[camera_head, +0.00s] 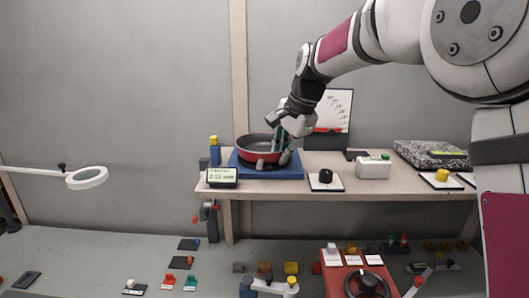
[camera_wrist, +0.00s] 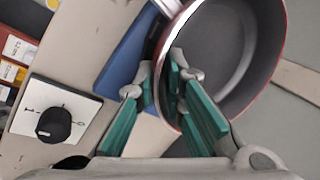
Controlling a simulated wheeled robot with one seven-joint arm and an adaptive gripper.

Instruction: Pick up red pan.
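The red pan (camera_head: 250,148), with a dark grey inside, sits on a blue platform (camera_head: 295,172) at the left end of the shelf. In the wrist view the pan (camera_wrist: 235,55) fills the upper right, and its far side is cut off. My gripper (camera_head: 283,145) points down at the pan's right side. Its green-padded fingers (camera_wrist: 162,80) straddle the pan's rim, one inside the pan and one outside. The fingers stand apart, with a gap showing around the thin wall; contact is not clear.
A black knob on a white plate (camera_head: 325,181) and a white box (camera_head: 373,168) are to the right. A whiteboard (camera_head: 335,108) stands behind my gripper. A lower bench holds several small parts.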

